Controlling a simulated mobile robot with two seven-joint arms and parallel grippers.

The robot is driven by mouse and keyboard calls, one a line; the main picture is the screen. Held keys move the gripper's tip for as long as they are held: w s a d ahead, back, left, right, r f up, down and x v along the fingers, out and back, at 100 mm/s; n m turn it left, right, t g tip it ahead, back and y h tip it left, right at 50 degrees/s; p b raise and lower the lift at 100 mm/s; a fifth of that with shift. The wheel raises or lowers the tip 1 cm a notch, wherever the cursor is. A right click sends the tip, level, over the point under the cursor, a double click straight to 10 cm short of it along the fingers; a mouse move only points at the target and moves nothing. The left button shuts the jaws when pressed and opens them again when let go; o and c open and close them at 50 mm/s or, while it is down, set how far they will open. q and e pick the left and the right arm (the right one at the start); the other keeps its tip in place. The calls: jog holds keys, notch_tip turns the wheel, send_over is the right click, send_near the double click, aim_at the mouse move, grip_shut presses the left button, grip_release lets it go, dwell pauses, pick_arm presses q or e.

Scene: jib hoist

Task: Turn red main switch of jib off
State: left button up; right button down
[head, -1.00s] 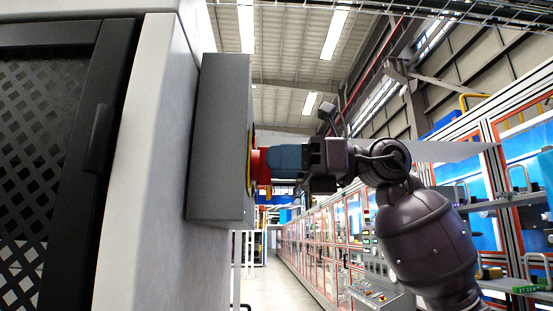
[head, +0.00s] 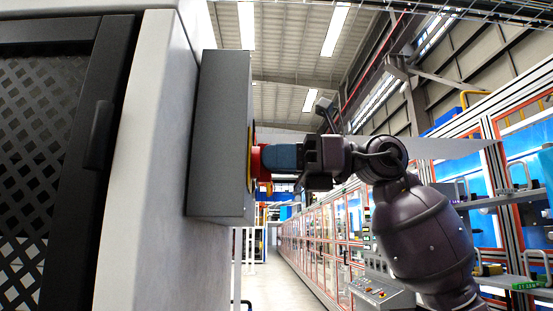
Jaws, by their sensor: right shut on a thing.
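The red main switch (head: 255,164) sticks out from the right face of a grey switch box (head: 220,135), with a thin yellow plate (head: 249,158) behind it. The box is mounted on the pale side of a large cabinet. My right gripper (head: 279,158), with blue fingers, reaches in from the right and is shut on the red switch. The fingers hide part of the switch, and its face is seen edge-on, so its turn position is hard to tell. My left gripper is not in view.
The pale cabinet (head: 150,170) fills the left, with a dark mesh door and handle (head: 99,135). A long row of glazed, red-framed machine cells (head: 325,235) runs along the right. The aisle floor (head: 262,285) between them is clear.

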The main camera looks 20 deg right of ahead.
jog(key=n+b, duration=0.1)
jog(key=n, duration=0.4)
jog(key=n+b, duration=0.1)
jog(key=n, duration=1.1)
jog(key=shift+s+a+f+b, duration=0.1)
jog(key=shift+s+f+b, duration=0.2)
jog(key=shift+b, duration=0.1)
jog(key=shift+n, duration=0.5)
jog(key=c, duration=1.1)
grip_release()
jog(key=shift+c, duration=0.2)
